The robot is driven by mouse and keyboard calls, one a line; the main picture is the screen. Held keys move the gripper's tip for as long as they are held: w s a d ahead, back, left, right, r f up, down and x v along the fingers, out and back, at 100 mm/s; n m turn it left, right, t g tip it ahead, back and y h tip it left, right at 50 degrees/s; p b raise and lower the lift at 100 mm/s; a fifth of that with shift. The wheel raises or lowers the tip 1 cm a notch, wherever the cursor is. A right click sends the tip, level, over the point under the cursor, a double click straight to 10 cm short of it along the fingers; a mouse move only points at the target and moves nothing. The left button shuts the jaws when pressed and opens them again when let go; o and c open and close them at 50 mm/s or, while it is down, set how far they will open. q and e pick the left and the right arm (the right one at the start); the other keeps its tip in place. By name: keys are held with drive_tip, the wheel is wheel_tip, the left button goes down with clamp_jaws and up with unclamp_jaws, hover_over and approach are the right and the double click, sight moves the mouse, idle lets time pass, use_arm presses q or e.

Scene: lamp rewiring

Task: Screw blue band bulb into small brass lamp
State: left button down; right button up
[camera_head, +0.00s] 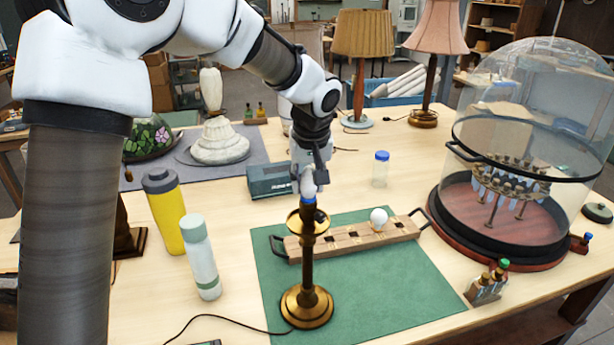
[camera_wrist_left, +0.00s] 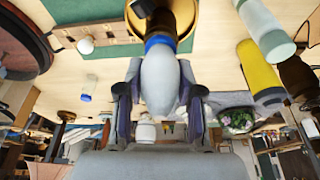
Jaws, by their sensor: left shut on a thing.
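The small brass lamp (camera_head: 306,262) stands upright on the green mat, its socket at the top. My left gripper (camera_head: 310,182) is directly above the socket, pointing down. It is shut on the blue band bulb, whose blue band (camera_head: 308,199) shows just at the socket top. In the left wrist view the white bulb (camera_wrist_left: 160,80) lies between the two fingers of the left gripper (camera_wrist_left: 160,97), with its blue band (camera_wrist_left: 160,42) against the dark brass lamp (camera_wrist_left: 170,12). How deep the base sits in the socket is hidden. My right gripper is not in view.
A wooden bulb rack (camera_head: 345,237) with one round white bulb (camera_head: 379,216) stands behind the lamp. A yellow bottle (camera_head: 168,215) and a pale bottle (camera_head: 201,262) stand left. A glass dome (camera_head: 540,130) fills the right. The green mat's front (camera_head: 390,290) is clear.

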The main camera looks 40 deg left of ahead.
use_arm(q)
drive_tip(key=m+p, duration=0.1)
drive_tip(key=m, duration=0.1)
drive_tip(key=m+h+p, duration=0.1)
drive_tip(key=m, duration=0.1)
drive_tip(key=shift+r+p, duration=0.35)
drive_tip(key=shift+p, duration=0.05)
drive_tip(key=shift+f+m, duration=0.3)
drive_tip(key=shift+m, duration=0.2)
drive_tip(key=shift+f+t, duration=0.2)
drive_tip(key=shift+t, duration=0.1)
drive_tip(key=shift+d+r, duration=0.1)
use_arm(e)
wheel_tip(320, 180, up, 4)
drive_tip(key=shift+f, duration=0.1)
